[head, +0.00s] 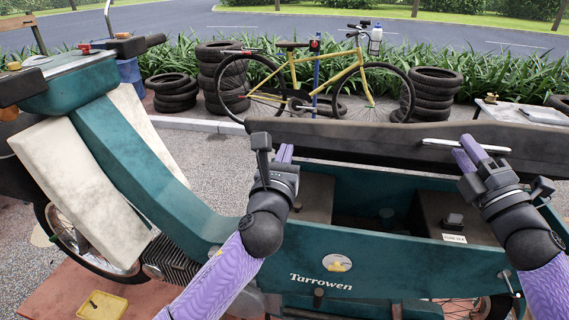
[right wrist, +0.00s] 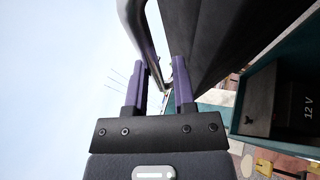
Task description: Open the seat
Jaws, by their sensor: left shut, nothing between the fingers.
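The moped's long dark seat (head: 370,141) is raised from the teal body (head: 340,261), and the compartment below shows. A chrome rail (head: 466,146) runs along the seat's right part; it also shows in the right wrist view (right wrist: 139,24). My right gripper (head: 469,151) is at this rail. In the right wrist view its fingers (right wrist: 160,85) stand apart, with the rail passing between them. Whether they touch it is unclear. My left gripper (head: 284,154) is shut and empty, in front of the seat's left end.
The open compartment holds a dark box on the left (head: 314,196) and a labelled battery (head: 458,215) on the right. Beyond the seat are a yellow bicycle (head: 292,72) and stacked tyres (head: 432,92). A yellow tray (head: 102,305) lies at lower left.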

